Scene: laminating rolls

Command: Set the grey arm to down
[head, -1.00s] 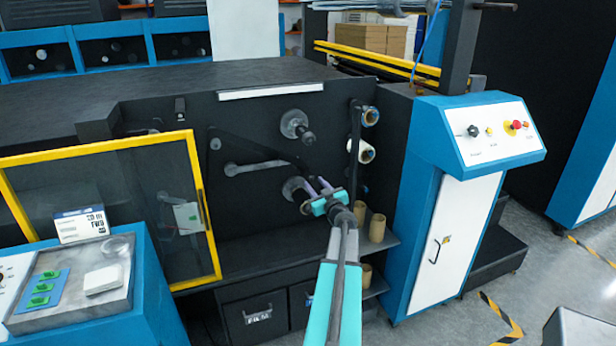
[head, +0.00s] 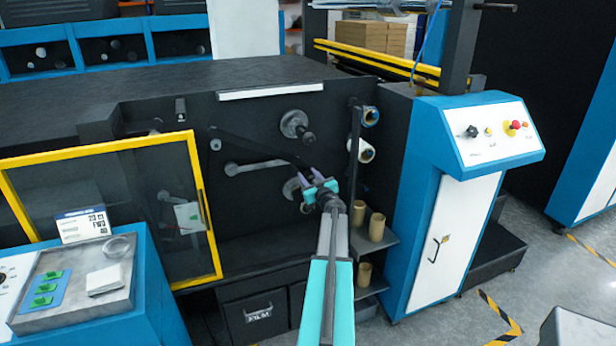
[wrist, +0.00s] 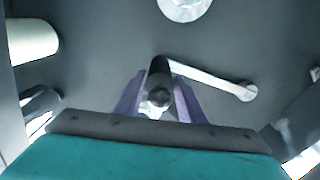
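The grey arm (head: 255,166) is a light grey lever lying nearly level on the dark machine panel, low end-to-end tilt, partly hidden on its right by my gripper. In the wrist view the grey arm (wrist: 215,82) runs from a round pivot at the right to a black handle (wrist: 158,85) pointing at the camera. My gripper (head: 311,174) is in front of the panel at the arm's right end. In the wrist view its two purple fingers (wrist: 158,92) stand open on either side of the black handle; whether they touch it I cannot tell.
A round hub (head: 294,124) sticks out above the arm and another hub (head: 292,188) below it. Cardboard cores (head: 376,228) stand on a shelf below. A yellow-framed guard door (head: 196,210) is at the left.

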